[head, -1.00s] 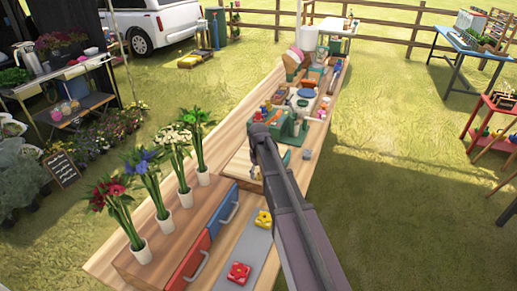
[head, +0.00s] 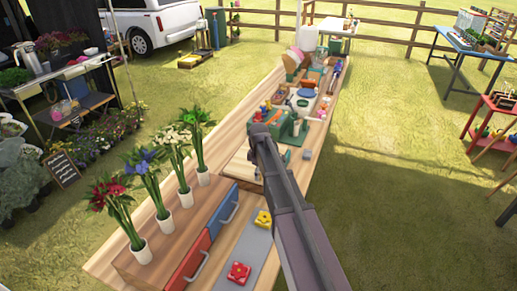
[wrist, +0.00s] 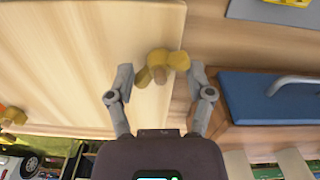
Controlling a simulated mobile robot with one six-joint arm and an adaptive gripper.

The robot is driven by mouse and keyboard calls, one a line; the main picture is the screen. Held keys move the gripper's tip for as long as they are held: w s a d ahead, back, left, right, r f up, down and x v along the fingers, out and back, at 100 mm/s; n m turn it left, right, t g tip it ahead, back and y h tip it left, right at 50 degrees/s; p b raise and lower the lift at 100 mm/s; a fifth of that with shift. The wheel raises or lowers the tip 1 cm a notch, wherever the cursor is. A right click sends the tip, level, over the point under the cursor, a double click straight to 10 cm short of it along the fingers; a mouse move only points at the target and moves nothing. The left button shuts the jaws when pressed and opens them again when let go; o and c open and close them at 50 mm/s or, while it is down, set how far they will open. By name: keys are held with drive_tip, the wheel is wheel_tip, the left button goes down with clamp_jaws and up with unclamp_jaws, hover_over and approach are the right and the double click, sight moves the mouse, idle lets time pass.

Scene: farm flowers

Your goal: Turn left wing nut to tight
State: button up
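A yellow-brown wing nut (wrist: 158,66) sits near the edge of a pale wooden board (wrist: 75,50) in the wrist view. My gripper (wrist: 161,78) is open, with one grey finger on each side of the nut. The fingers are close to the wings; I cannot tell whether they touch. A second orange-yellow piece (wrist: 12,115), partly cut off, shows at the left edge of the wrist view. In the head view, the board (head: 238,167) shows beside my arm, which hides the nut and the fingertips.
A blue drawer front with a grey handle (wrist: 290,85) is right of my gripper in the wrist view. In the head view, flower vases (head: 164,208) stand on the near-left bench, a grey mat (head: 257,250) holds red and yellow pieces, and a green device (head: 283,122) stands beyond my arm.

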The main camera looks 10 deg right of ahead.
drive_tip(key=n, duration=1.6)
drive_tip(key=shift+r+n, duration=0.1)
drive_tip(key=shift+n, duration=0.3)
wheel_tip(320, 180, up, 12)
drive_tip(key=p, duration=1.2)
drive_tip(key=shift+m, duration=0.3)
idle(0.3)
drive_tip(key=m, duration=0.3)
drive_tip(key=r+m+p, duration=0.1)
drive_tip(key=m, duration=0.7)
drive_tip(key=shift+r+p, duration=0.2)
drive_tip(key=shift+p, duration=0.1)
